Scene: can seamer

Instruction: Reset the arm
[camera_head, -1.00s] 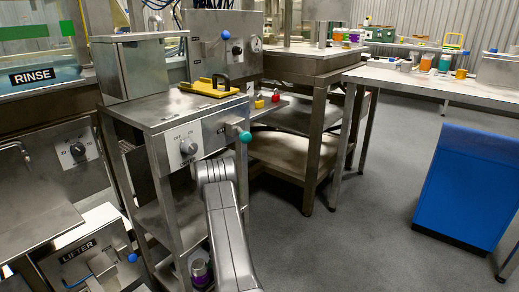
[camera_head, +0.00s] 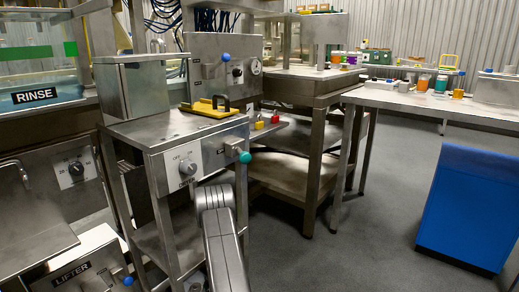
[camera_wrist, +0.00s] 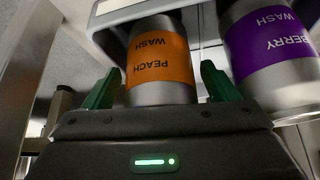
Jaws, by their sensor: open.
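My gripper (camera_wrist: 158,88) shows in the wrist view as two green fingers, apart, in front of a dark body with a lit green bar. An orange-labelled can (camera_wrist: 160,62) marked PEACH WASH appears between and beyond the fingers, its lettering upside down. I see no clear contact with it. A purple-labelled can (camera_wrist: 274,50) marked BERRY WASH is to the right of the fingers.
A steel stand (camera_head: 165,133) carries a knob panel (camera_head: 188,165) with a teal knob (camera_head: 245,157) sticking out and a yellow handled plate (camera_head: 208,108) on top. A blue box (camera_head: 465,205) stands at right. Grey floor (camera_head: 350,235) is free between them.

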